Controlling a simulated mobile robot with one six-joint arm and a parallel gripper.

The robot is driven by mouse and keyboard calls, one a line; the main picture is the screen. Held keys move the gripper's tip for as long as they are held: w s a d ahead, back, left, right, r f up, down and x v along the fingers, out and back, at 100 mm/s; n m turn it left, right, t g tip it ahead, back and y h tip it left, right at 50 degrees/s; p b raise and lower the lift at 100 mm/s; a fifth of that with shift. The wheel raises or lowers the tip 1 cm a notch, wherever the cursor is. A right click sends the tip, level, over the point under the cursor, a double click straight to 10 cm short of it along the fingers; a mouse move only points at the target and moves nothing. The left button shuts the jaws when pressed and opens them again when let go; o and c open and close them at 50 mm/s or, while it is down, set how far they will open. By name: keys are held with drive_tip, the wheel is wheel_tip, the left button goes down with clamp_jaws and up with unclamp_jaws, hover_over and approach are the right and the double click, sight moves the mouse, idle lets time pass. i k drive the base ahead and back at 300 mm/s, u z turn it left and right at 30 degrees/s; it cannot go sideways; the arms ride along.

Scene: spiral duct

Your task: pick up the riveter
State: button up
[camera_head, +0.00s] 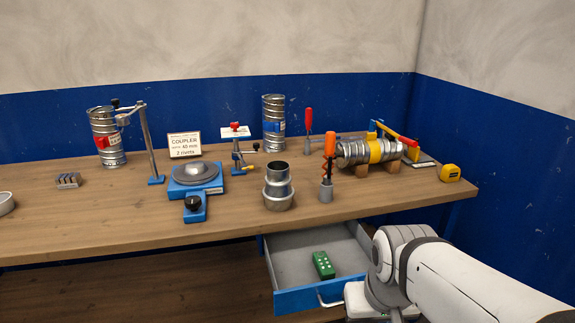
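I cannot tell for certain which tool is the riveter. A tool with yellow, red and blue parts (388,130) lies on or just behind the spiral duct piece at the right of the bench. An orange-handled tool (330,145) stands upright in a small grey cup, just left of the duct. Another red-handled tool (308,120) stands behind it. My arm comes in from the lower right, in front of the bench and beside the open drawer. Its fingertips do not show, so I cannot see whether they hold anything.
The open drawer (292,300) juts out below the bench and holds a green block (323,264). The spiral duct (352,152) rests on wooden blocks near a yellow tape measure (450,173). A metal coupler (278,187) stands mid-bench. The front left of the wooden bench (90,225) is mostly clear.

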sight(329, 138)
drive_tip(key=z, duration=0.05)
drive_tip(key=i, duration=1)
drive_tip(key=u, duration=0.05)
